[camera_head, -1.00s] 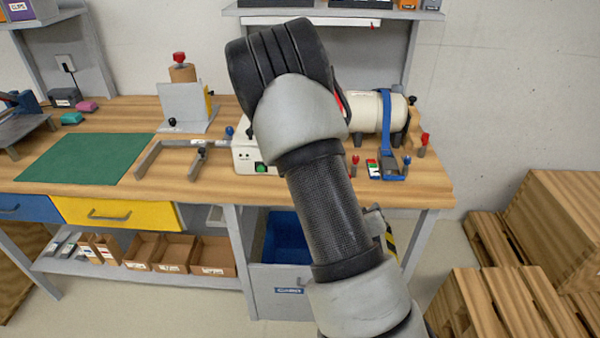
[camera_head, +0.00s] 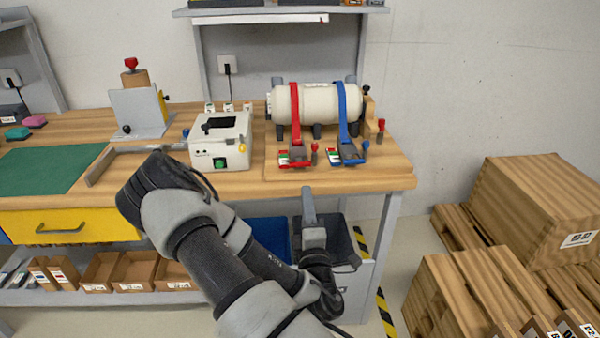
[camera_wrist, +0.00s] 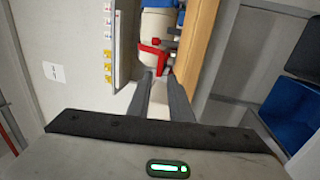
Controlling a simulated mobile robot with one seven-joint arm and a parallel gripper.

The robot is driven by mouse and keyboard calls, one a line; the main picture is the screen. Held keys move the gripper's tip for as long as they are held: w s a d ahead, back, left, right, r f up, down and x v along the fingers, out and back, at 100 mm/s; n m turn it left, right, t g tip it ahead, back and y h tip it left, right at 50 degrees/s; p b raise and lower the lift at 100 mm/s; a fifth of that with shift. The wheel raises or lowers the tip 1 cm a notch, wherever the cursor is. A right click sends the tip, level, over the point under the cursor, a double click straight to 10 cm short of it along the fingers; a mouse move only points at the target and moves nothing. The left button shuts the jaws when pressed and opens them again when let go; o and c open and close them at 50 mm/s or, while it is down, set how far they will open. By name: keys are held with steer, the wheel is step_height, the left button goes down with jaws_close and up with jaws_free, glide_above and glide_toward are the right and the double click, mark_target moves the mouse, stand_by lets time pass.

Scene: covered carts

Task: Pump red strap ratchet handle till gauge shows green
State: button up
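The red strap (camera_head: 296,105) runs over a cream cylinder (camera_head: 318,104) down to its ratchet (camera_head: 297,155) near the bench front. The ratchet handle has a red knob (camera_head: 314,147). A small gauge with red, white and green bands (camera_head: 284,157) sits at its left; its reading is too small to tell. My gripper (camera_head: 308,190) is in front of the bench edge, just below the red ratchet, pointing towards it.
A blue strap (camera_head: 344,105) with its own ratchet (camera_head: 346,153) stands close on the right. A white box with a green button (camera_head: 219,145) stands on the left. The bench edge (camera_head: 345,184) lies near my gripper. Wooden crates (camera_head: 540,215) stand at right.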

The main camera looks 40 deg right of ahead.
mark_target(301, 164)
steer(key=x, duration=1.3)
steer(key=shift+w+a, duration=0.1)
steer(key=shift+w, duration=0.15)
steer(key=shift+c, duration=0.2)
jaws_close()
